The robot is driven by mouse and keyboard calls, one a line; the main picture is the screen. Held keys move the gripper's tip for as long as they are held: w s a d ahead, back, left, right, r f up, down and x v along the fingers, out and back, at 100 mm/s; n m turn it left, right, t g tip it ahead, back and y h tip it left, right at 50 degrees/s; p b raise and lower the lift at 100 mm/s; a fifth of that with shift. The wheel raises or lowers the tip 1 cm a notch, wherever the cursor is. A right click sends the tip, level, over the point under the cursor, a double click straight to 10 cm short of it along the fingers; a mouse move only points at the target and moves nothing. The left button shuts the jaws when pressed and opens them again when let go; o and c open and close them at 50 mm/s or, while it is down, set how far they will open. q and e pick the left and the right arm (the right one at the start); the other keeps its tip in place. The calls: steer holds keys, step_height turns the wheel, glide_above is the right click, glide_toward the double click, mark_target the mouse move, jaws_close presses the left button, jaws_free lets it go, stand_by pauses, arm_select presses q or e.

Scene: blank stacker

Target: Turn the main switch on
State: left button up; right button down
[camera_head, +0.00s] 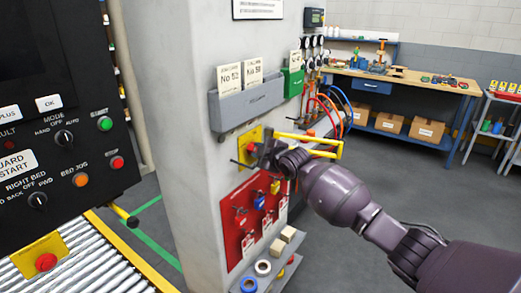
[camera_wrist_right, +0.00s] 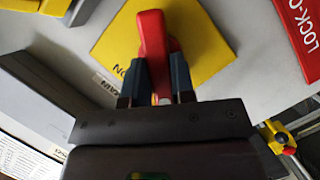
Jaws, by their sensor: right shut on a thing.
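The main switch has a red handle (camera_wrist_right: 152,35) on a yellow square plate (camera_wrist_right: 110,40), which sits on the grey column. In the head view the yellow plate (camera_head: 243,153) shows just left of my right gripper (camera_head: 264,149), which hides part of the switch. In the wrist view my right gripper (camera_wrist_right: 154,82) has one finger on each side of the red handle and is shut on it. The lower part of the handle is between the fingers. Part of a label on the plate is covered by a finger. My left gripper is not in view.
A red lockout board (camera_head: 240,215) with padlocks and tags hangs below the switch. A grey card holder (camera_head: 252,100) is above it. A yellow bar (camera_head: 310,140) and coloured hoses are just right. A black control panel (camera_head: 60,100) stands at the left.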

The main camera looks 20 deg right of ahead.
arm_select(q)
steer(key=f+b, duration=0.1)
steer(key=b, duration=0.1)
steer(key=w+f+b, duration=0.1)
steer(key=b, duration=0.1)
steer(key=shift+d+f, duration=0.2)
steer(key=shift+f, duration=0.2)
arm_select(e)
steer(key=m+g+y, duration=0.1)
steer(key=m, duration=0.1)
steer(key=m+g+y, duration=0.1)
steer(key=m, duration=0.2)
steer(key=m+g+y, duration=0.1)
steer(key=m, duration=0.1)
steer(key=shift+w+d+r+m+g, duration=0.2)
steer(key=shift+w+d+m+g, duration=0.1)
steer(key=shift+d+g, duration=0.1)
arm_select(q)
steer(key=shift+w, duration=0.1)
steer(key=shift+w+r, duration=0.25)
arm_select(e)
steer(key=shift+r, duration=0.1)
steer(key=c, duration=1)
jaws_free()
steer(key=shift+a, duration=0.1)
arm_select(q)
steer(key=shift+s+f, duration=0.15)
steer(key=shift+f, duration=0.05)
arm_select(e)
steer(key=shift+o, duration=0.2)
